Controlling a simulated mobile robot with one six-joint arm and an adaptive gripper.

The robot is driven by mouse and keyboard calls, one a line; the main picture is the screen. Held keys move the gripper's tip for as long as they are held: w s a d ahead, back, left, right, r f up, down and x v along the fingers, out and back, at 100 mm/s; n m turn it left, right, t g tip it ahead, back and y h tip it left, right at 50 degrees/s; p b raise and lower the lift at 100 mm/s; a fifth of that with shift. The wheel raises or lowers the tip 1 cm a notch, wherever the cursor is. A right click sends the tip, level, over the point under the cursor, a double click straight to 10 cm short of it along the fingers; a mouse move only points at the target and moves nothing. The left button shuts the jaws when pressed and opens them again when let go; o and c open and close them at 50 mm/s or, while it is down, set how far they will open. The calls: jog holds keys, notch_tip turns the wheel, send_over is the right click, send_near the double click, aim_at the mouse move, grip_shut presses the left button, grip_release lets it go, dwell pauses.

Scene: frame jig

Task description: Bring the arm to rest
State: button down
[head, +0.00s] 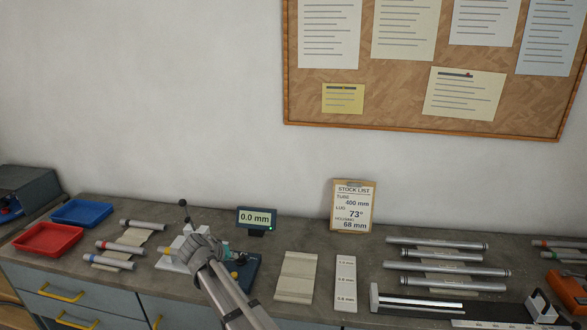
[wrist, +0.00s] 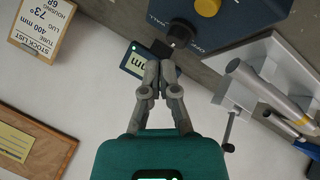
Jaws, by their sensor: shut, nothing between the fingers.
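My gripper (wrist: 160,68) is shut and empty, its two grey fingertips together in the wrist view. In the head view my arm reaches up from the bottom over the bench and hides most of the gripper. In the wrist view the fingertips overlap the small display and point toward the black knob (wrist: 180,34) of a blue device (wrist: 228,12). I cannot tell the gap between them. In the head view the blue device (head: 250,270) shows right of my arm.
The display (head: 257,218) reads 0.0 mm. A white fixture (wrist: 285,62) with a grey tube stands beside the gripper. Red (head: 48,239) and blue (head: 82,213) trays lie left. A stock list (head: 353,206) stands at the back; several tubes lie right. Space above the bench is clear.

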jog(key=s+d+f+m+g, duration=0.1)
jog(key=d, duration=0.7)
jog(key=s+d+f+g, duration=0.1)
jog(key=d+g, duration=0.1)
jog(key=d, duration=0.7)
jog(key=s+d+f+m+g, duration=0.1)
jog(key=s+d+f, duration=0.1)
jog(key=d, duration=0.6)
jog(key=shift+d+m+g, duration=0.25)
jog(key=shift+m+g, duration=0.05)
jog(key=shift+g, duration=0.1)
jog(key=s+d, duration=0.2)
jog(key=d, duration=0.1)
jog(key=s+d+g+y, duration=0.1)
jog(key=s+d, duration=0.1)
jog(key=d, duration=0.2)
jog(key=s+d+f+m+g, duration=0.1)
jog(key=s+d, duration=0.1)
jog(key=d, duration=0.1)
jog(key=shift+s+d+f+y, duration=0.1)
jog(key=shift+d+y, duration=0.2)
jog(key=shift+y, duration=0.1)
jog(key=s+d+g+y, duration=0.1)
jog(key=s+d, duration=0.5)
jog(key=shift+d+f+m+y, duration=0.15)
jog(key=shift+m+y, duration=0.25)
